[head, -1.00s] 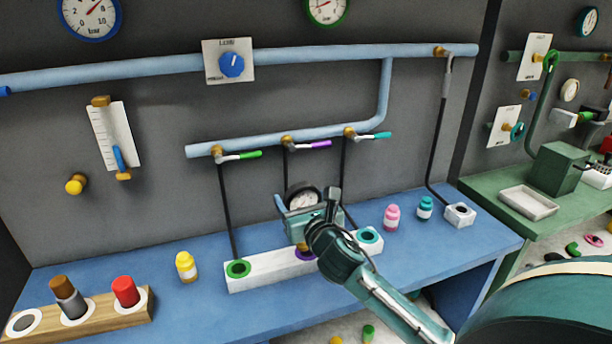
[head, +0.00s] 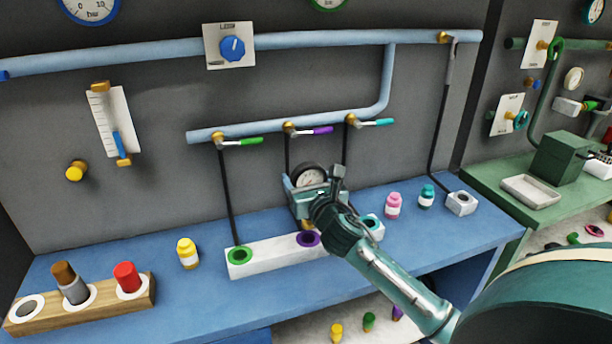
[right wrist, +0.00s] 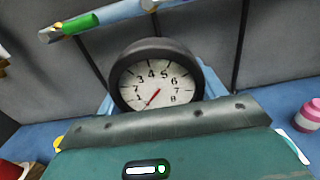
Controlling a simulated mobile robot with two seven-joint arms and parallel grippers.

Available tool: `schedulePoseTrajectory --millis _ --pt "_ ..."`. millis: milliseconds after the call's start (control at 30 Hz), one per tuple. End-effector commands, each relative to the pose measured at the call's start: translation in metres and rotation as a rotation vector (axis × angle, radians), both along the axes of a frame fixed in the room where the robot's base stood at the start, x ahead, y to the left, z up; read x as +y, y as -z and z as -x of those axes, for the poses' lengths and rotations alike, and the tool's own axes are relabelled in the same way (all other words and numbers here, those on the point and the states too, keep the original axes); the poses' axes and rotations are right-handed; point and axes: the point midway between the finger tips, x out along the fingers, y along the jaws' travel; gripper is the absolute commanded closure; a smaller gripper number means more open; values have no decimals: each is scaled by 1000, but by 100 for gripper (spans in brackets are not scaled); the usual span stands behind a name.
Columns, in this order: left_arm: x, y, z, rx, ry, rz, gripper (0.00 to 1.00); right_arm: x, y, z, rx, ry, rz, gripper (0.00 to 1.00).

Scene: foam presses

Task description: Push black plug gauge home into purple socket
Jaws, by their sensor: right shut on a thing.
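The black plug gauge (head: 309,177) has a round white dial and a brass stem below it. My right gripper (head: 308,196) is shut on it and holds it upright, above the purple socket (head: 308,239) in the white block. The stem's lower end shows just above or at the socket; I cannot tell whether its tip is inside. In the right wrist view the gauge (right wrist: 158,85) faces the camera beyond my gripper, its red needle pointing low left. The socket is hidden there. My left gripper is not in view.
The white block (head: 270,252) also has a green socket (head: 240,256) on the left and a teal one on the right, partly behind my arm. Yellow (head: 188,254), pink (head: 393,206) and teal bottles stand nearby. A wooden rack (head: 140,296) sits at front left.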

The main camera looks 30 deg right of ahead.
Motion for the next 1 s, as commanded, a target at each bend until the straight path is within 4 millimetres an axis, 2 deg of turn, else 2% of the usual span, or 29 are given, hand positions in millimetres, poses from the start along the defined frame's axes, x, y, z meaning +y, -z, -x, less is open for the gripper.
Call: schedulePoseTrajectory --millis 100,333,1000 --pt "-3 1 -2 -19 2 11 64 0 14 0 -2 0 1 82" --pt "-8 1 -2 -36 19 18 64 0 27 0 -3 0 1 82" --pt "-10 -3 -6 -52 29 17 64 0 29 0 -4 0 2 82"
